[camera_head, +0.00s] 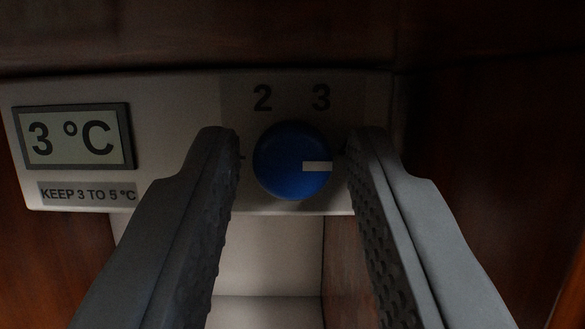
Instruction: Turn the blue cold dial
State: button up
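The blue cold dial (284,164) is a round knob on a pale control panel, in the middle of the view. Its white pointer mark (316,166) points to the right. The numerals 2 and 3 show above the dial; any other numerals at its sides are hidden behind my fingers. My gripper (292,158) is open, with one grey finger to the left of the dial and one to the right. A gap shows between the dial and each finger, so I see no contact.
A display (74,137) on the panel's left reads 3 °C, with a label (87,194) below it reading KEEP 3 TO 5 °C. Dark wood borders the panel above and at both sides. A pale recess (268,255) lies below the panel.

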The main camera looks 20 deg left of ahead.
jog(key=c, duration=0.6)
jog(key=shift+n+g+y, duration=0.3)
jog(key=shift+n+y, duration=0.4)
jog(key=shift+n, duration=0.5)
jog(key=o, duration=0.9)
jog(key=shift+o, duration=0.2)
jog(key=v, duration=1.7)
jog(key=shift+s, duration=0.2)
jog(key=shift+d, duration=0.1)
